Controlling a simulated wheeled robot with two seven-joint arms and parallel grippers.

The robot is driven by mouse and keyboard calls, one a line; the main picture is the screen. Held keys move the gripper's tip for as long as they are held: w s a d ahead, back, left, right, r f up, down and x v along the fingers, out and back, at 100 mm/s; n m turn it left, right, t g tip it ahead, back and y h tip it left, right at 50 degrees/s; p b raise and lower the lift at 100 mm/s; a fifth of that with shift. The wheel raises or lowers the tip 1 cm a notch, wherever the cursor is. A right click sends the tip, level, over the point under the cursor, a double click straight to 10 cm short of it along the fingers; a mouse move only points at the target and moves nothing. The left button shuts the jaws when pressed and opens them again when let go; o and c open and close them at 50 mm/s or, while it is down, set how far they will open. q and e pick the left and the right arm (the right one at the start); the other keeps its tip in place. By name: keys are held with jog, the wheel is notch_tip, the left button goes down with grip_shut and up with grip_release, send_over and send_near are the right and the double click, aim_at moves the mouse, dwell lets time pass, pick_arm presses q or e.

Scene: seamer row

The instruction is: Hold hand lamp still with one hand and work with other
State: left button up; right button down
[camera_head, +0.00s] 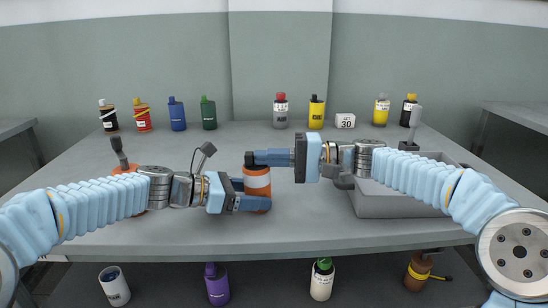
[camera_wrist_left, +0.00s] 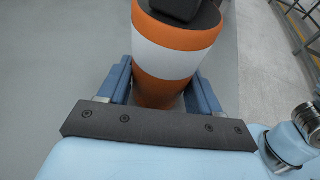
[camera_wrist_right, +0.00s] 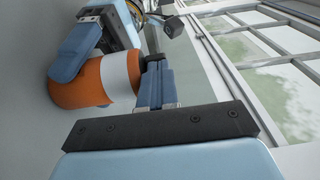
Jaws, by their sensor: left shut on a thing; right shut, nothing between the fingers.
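The hand lamp (camera_head: 257,183) is an orange cylinder with a white band and a dark top, upright near the front middle of the table. My left gripper (camera_head: 249,196) is shut around its side from the left; the left wrist view shows the lamp (camera_wrist_left: 178,50) between both fingers. My right gripper (camera_head: 272,157) is shut and empty, its fingertips at the lamp's dark top. In the right wrist view, its closed fingers (camera_wrist_right: 156,82) are close beside the lamp (camera_wrist_right: 95,82); I cannot tell whether they touch. The lamp's lower part is partly hidden by my left gripper.
A grey tray (camera_head: 385,206) is at the right, partly behind my right arm. Several bottles, including a blue one (camera_head: 177,114) and a yellow one (camera_head: 316,113), and a "30" block (camera_head: 345,121) line the back. A purple bottle (camera_head: 216,285) is among items below the front edge.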

jog(key=s+d, duration=0.1)
jog(key=d, duration=1.3)
pick_arm(q)
jog(key=o, duration=0.9)
jog(key=shift+a, duration=0.1)
